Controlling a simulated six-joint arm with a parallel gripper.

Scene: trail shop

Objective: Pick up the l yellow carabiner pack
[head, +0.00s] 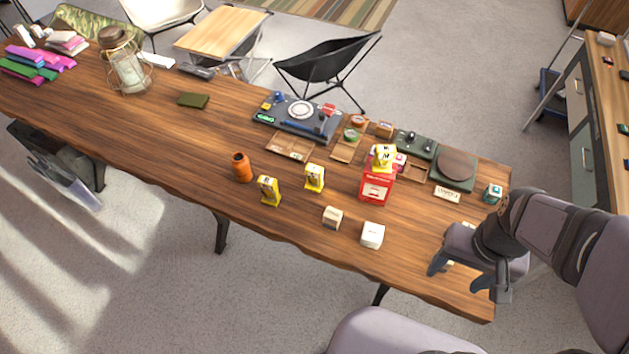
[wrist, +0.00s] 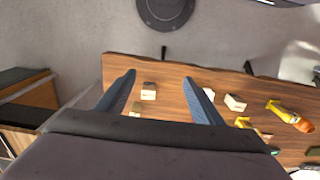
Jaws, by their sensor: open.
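Three small yellow packs show in the head view. One yellow pack (head: 269,190) stands beside the orange bottle, a second yellow pack (head: 314,177) stands to its right, and a third yellow pack (head: 383,157) sits on top of the red box (head: 376,187). Their size letters are too small to read, so I cannot tell which is the l pack. My gripper (head: 458,278) is open and empty over the table's right end, well apart from the packs. In the wrist view its fingers (wrist: 159,78) are spread, and a yellow pack (wrist: 275,105) lies off to the right.
The orange bottle (head: 242,167) stands left of the packs. Two pale boxes (head: 332,217) (head: 372,235) stand near the front edge, between the packs and my gripper. Trays and a dark round plate (head: 457,165) fill the back. The table (head: 180,150) has clear wood at left.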

